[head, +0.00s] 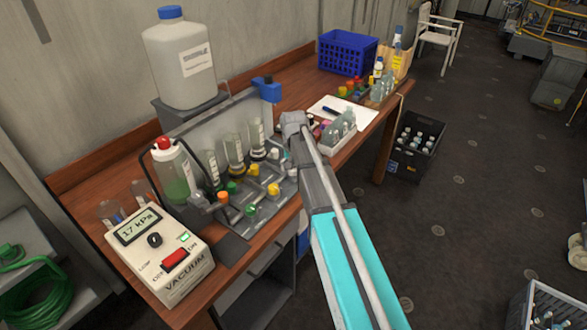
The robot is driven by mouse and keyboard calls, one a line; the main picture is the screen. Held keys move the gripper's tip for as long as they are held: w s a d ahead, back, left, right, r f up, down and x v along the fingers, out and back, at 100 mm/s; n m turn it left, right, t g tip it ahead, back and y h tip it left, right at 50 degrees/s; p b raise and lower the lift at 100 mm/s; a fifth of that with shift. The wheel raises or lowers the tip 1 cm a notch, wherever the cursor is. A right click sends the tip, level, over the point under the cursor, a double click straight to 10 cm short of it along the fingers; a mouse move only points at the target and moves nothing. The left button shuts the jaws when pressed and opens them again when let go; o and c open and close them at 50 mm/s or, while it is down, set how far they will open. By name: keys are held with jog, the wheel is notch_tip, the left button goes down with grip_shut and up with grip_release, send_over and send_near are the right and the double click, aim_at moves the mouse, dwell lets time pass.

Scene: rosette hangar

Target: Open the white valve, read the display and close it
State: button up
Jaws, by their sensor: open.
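A manifold with several coloured knobs stands on the wooden bench: green (250,210), orange (222,197) and yellow (273,189). I cannot make out a white knob among them; my arm covers part of the right side. The display (138,226) on the white vacuum box (172,260) at the front left reads 17 kPa. The box has a black dial (154,240), a red switch (176,259) and a small green light. My arm reaches up over the bench's front edge, right of the manifold. I cannot see my gripper's fingers.
A white jug (180,75) with a blue cap stands behind the manifold. A red-capped bottle (172,172) of green liquid and several glass tubes stand around it. A blue basket (347,53) and a bottle rack (338,133) are farther right. A black crate (415,145) is on the floor.

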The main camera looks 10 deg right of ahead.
jog(key=m, duration=1.4)
jog(key=shift+m, duration=0.4)
notch_tip(320, 180, up, 14)
jog(key=p, duration=1.4)
jog(key=s+f+n+b, duration=0.6)
jog(key=s+n, duration=0.3)
jog(key=s, duration=0.2)
jog(key=s+f+n+b, duration=0.7)
jog(key=s+n, duration=0.2)
jog(key=s, duration=0.3)
jog(key=shift+a+n, duration=0.3)
jog(key=shift+a, duration=0.05)
jog(key=shift+f, duration=0.1)
dwell(1.4)
